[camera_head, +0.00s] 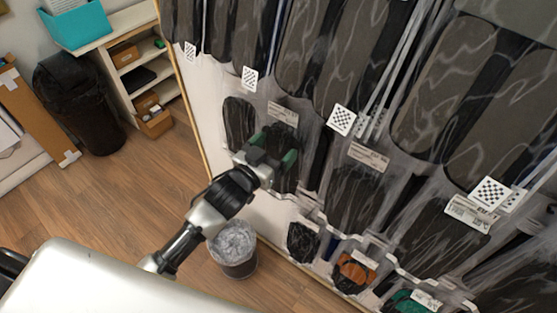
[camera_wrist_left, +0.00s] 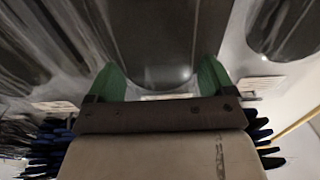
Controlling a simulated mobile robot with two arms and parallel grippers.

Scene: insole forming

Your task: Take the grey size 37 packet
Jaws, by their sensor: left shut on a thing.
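Clear packets with dark grey insoles hang on the wall rack. My left gripper (camera_head: 274,149) reaches the rack's lower left part, its two green fingers around a dark grey packet (camera_head: 287,180). In the left wrist view the gripper (camera_wrist_left: 160,80) has one finger on each side of this grey packet (camera_wrist_left: 155,35), and it is shut on it. The white label above it is too small to read, so I cannot tell its size. The packet appears to be still among the hanging ones. My right gripper is not in view.
Another dark packet (camera_head: 239,122) hangs just left of the gripper, and a labelled one (camera_head: 352,195) to its right. Smaller packets, one orange (camera_head: 355,272), hang below. A lined bin (camera_head: 234,250) stands on the floor under my arm. Open floor lies left.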

